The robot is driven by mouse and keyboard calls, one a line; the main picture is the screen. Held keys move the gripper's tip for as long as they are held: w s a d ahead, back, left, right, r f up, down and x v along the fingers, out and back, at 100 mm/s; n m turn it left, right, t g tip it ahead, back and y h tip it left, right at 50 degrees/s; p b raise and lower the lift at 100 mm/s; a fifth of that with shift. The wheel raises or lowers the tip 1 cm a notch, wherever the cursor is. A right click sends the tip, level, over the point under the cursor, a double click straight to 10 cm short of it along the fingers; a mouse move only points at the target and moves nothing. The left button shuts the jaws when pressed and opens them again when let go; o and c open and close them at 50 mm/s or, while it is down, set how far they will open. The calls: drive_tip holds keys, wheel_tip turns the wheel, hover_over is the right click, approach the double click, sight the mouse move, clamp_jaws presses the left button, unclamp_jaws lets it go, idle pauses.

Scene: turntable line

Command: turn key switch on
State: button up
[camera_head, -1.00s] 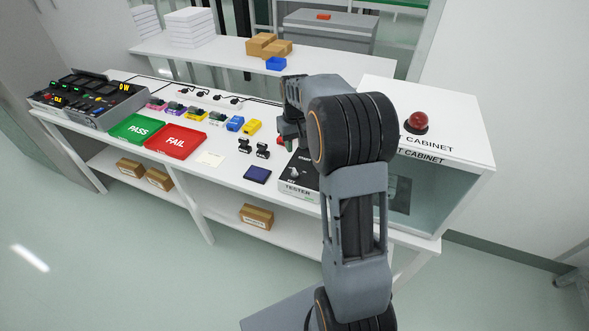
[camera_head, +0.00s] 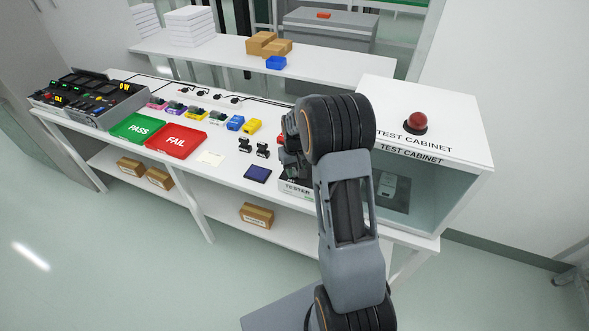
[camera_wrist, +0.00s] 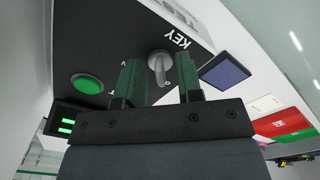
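The grey key switch (camera_wrist: 160,66) stands on the black top panel of the tester (camera_wrist: 120,40), beside the word KEY in the wrist view. My gripper (camera_wrist: 160,80) is open, with one dark green finger on each side of the key knob in that view. I see gaps on both sides; I cannot tell how deep the knob sits between the fingers. The key's exact angle is hard to read. In the head view, the tester (camera_head: 296,188) is mostly covered by my arm, and the key switch is hidden.
A round green button (camera_wrist: 87,84) sits on the panel near one finger. A dark blue pad (camera_head: 257,174) and black stamps (camera_head: 245,145) lie left of the tester. The test cabinet (camera_head: 467,165), topped by a red dome (camera_head: 416,122), stands close on the right.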

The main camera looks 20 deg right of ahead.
drive_tip(key=shift+c, duration=0.4)
clamp_jaws()
drive_tip(key=shift+m, duration=0.3)
drive_tip(key=m+b, duration=0.1)
drive_tip(key=m, duration=0.2)
drive_tip(key=shift+m, duration=0.4)
drive_tip(key=m+b, duration=0.1)
drive_tip(key=m, duration=0.3)
drive_tip(key=shift+a, duration=0.1)
drive_tip(key=m, duration=0.5)
drive_tip(key=shift+w, duration=0.1)
drive_tip(key=shift+m+b, duration=0.4)
drive_tip(key=shift+m, duration=1.8)
